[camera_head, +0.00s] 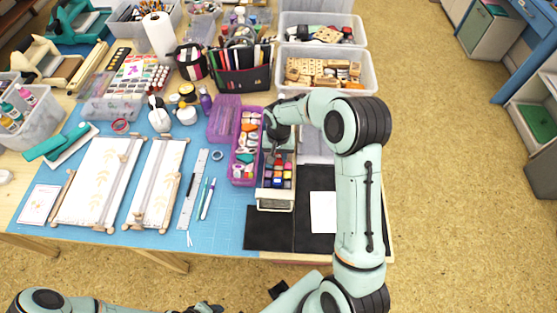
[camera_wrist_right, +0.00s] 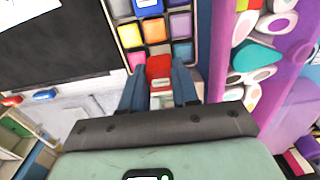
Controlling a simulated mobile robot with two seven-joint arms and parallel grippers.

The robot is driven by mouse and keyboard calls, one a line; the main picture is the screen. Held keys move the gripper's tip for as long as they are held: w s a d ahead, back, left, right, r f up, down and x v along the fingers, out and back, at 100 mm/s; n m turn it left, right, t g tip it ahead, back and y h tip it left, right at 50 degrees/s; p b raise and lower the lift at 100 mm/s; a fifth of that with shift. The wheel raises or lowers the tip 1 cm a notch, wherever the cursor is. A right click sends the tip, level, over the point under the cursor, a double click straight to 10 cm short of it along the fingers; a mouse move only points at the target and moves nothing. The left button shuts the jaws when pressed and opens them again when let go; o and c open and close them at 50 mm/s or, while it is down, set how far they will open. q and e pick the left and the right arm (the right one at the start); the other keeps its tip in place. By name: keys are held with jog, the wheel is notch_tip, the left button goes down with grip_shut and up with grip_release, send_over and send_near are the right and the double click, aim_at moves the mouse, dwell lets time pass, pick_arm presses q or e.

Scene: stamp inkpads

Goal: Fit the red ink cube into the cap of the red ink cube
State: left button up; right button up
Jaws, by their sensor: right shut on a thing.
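The red ink cube (camera_wrist_right: 159,68) sits between the two blue fingers of my right gripper (camera_wrist_right: 159,85), at the near edge of a set of coloured ink cubes in the right wrist view. The fingers are shut on its sides. A pale block (camera_wrist_right: 162,100) lies just below it between the fingers; I cannot tell whether this is the cap. In the head view my right gripper (camera_head: 275,148) reaches down over the back of the ink cube tray (camera_head: 276,206), and its tips and the red cube are hard to make out.
A purple box (camera_head: 243,178) of stamps stands close along the tray's left side. Clear bins (camera_head: 325,85) and a dark pen organiser (camera_head: 243,75) stand behind.

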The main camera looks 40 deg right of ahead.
aim_at(278, 158)
jog(key=shift+f, duration=1.45)
jog(key=shift+f, duration=0.1)
jog(key=shift+f, duration=0.15)
jog(key=o, duration=0.9)
jog(key=shift+w+r, duration=0.2)
jog(key=shift+r, duration=6.6)
